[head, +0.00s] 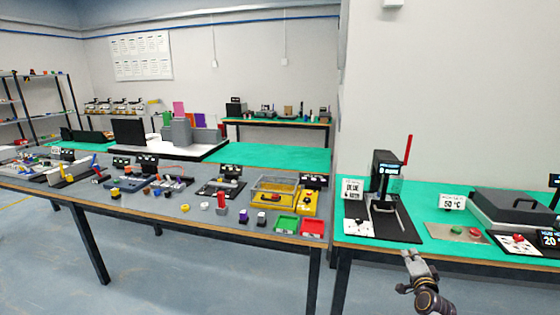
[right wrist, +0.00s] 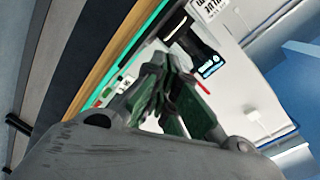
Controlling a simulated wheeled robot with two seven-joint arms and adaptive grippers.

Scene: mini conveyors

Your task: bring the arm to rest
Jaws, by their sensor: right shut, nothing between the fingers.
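My right gripper (head: 412,258) is raised in front of the edge of the right-hand table in the head view. It is shut and empty. Its fingers (right wrist: 172,95) fill the middle of the right wrist view, with the table edge and a dark device behind them. My left gripper is not in view.
The right table (head: 410,235) has a green top with a black device (head: 386,170), a grey press-like box (head: 510,207) and red buttons. The left table (head: 150,208) carries several small parts, a green tray (head: 286,225) and a red tray (head: 312,227). The floor in front is clear.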

